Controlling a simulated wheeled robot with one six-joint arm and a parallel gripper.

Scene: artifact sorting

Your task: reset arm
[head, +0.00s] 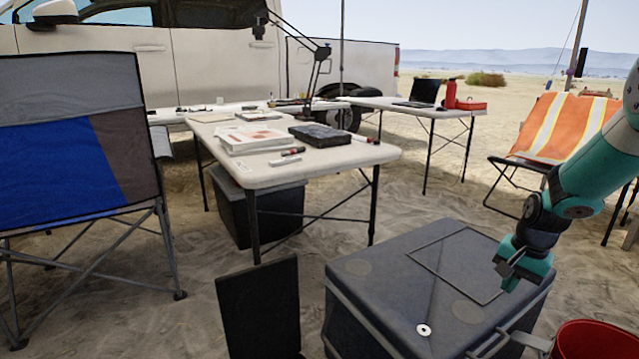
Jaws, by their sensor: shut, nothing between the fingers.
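My gripper (508,262) is at the right of the head view, on the end of my teal arm. It is shut and empty, with its fingers pointing left. It is over the right part of the lid of a large grey box (385,268). I cannot tell the exact gap between the gripper and the lid.
A red bucket (592,340) stands at the bottom right. A dark upright panel (258,310) is left of the box. A white table (330,160) holds papers and a black case. An orange chair (565,125) is at right, a blue chair (60,160) at left. Sand lies between.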

